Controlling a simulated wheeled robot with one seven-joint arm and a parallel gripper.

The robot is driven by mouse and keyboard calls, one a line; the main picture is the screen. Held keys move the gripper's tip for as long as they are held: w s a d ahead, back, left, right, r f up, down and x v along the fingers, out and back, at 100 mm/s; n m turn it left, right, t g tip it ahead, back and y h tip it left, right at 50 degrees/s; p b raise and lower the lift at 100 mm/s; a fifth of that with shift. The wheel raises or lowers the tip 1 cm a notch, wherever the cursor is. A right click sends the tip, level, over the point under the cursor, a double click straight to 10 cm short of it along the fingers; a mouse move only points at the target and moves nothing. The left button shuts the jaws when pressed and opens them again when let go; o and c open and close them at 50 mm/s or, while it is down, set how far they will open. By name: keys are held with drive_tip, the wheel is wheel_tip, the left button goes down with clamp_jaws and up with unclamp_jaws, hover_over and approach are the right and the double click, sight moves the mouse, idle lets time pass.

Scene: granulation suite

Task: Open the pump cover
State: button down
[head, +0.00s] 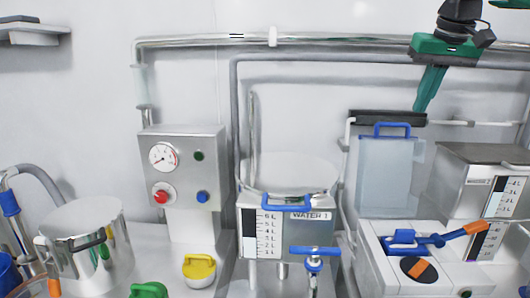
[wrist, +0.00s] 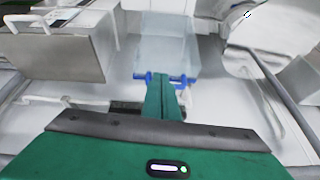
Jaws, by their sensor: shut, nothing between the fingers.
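The pump cover (head: 388,178) is a clear, pale panel with a blue handle (head: 392,126) at its top edge. It stands upright behind the white pump body (head: 385,258), so the pump's top is uncovered. My green gripper (head: 421,108) is shut and empty, pointing down just right of the handle in the head view. In the wrist view the cover (wrist: 160,45) lies beyond my closed fingers (wrist: 163,82). The fingers overlap the blue handle (wrist: 188,79) there; I cannot tell whether they touch it.
A steel tank (head: 480,185) stands to the right. The WATER 1 tank (head: 290,220) stands to the left. Pipes (head: 330,41) run along the wall behind my gripper.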

drive_tip(key=s+d+f+m+g, duration=0.1)
drive_tip(key=s+f+m+g, duration=0.3)
drive_tip(key=s+f, duration=2.7)
wheel_tip(320, 180, down, 4)
drive_tip(key=shift+s+r+g+y, duration=0.2)
drive_tip(key=shift+s+g+y, duration=0.2)
drive_tip(key=shift+g, duration=0.1)
